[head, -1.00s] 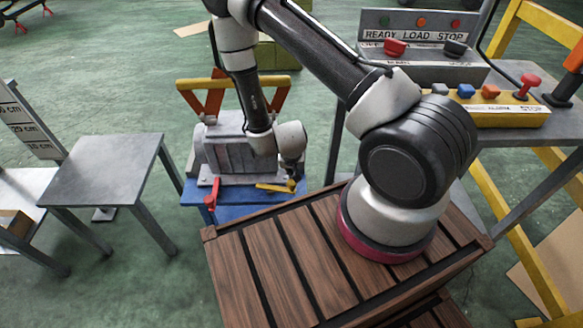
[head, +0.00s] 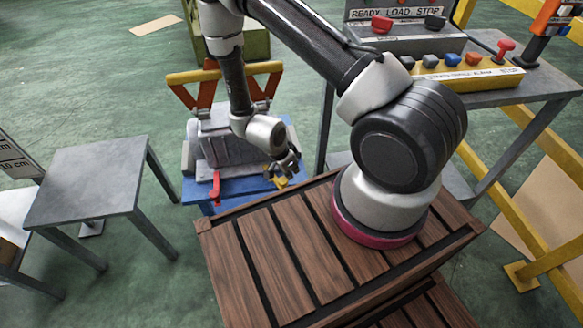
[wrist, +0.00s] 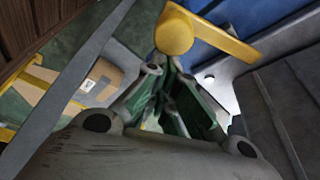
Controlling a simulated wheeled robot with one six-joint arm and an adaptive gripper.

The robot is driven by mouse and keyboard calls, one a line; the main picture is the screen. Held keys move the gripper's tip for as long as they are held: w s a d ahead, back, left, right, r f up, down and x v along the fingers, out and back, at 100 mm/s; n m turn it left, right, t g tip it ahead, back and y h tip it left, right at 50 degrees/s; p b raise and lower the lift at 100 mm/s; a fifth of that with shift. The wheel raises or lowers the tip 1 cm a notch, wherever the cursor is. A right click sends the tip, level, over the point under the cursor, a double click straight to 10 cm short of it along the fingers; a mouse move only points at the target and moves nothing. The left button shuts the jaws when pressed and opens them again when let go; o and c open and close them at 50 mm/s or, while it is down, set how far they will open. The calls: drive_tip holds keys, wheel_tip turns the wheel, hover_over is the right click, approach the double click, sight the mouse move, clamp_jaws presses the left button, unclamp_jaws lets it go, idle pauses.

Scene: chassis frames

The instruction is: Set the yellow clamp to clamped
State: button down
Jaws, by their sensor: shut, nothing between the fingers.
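The yellow clamp (head: 281,182) is on the front right of the blue stand (head: 240,187), partly hidden by my gripper in the head view. In the wrist view, its yellow lever (wrist: 222,42) runs from a round end (wrist: 174,33) towards the right. My gripper (head: 287,168) is low, right beside the clamp. In the wrist view its fingertips (wrist: 166,66) are together, with nothing held, just below the lever's round end. Whether they touch the lever, I cannot tell.
A red clamp (head: 216,186) stands at the stand's front left, beside a grey housing (head: 220,150). A slatted wooden crate top (head: 270,250) lies in front. A grey table (head: 85,180) is at left. A control bench (head: 480,100) stands at right.

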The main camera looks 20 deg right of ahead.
sight(286, 179)
drive_tip(key=shift+s+a, duration=0.35)
drive_tip(key=shift+a, duration=0.4)
drive_tip(key=shift+s+a, duration=0.3)
drive_tip(key=shift+a, duration=0.55)
